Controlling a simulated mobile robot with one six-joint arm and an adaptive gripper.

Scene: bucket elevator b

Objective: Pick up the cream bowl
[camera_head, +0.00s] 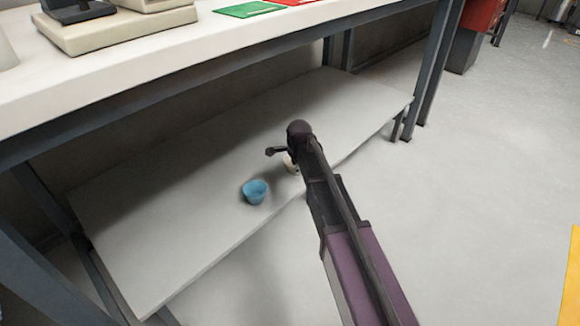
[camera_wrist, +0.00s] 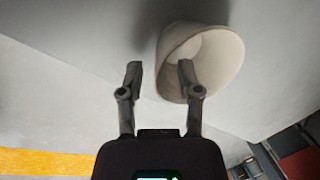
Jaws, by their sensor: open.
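The cream bowl (camera_wrist: 218,48) is large in the wrist view, right of centre, with its opening towards my gripper. My gripper (camera_wrist: 160,73) is open. Its right finger overlaps the bowl's opening, and its left finger is outside the bowl, so the near left rim shows between the two fingers. I cannot tell how deep the right finger reaches or whether it touches. In the head view the cream bowl (camera_head: 290,164) is on the lower shelf, mostly hidden behind my arm, with my gripper (camera_head: 284,151) right by it.
A blue cup (camera_head: 255,192) stands on the lower shelf (camera_head: 150,220), left of the bowl. The white tabletop (camera_head: 180,60) is above the shelf, with dark table legs (camera_head: 440,60) at its sides. Open floor (camera_head: 480,180) lies to the right.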

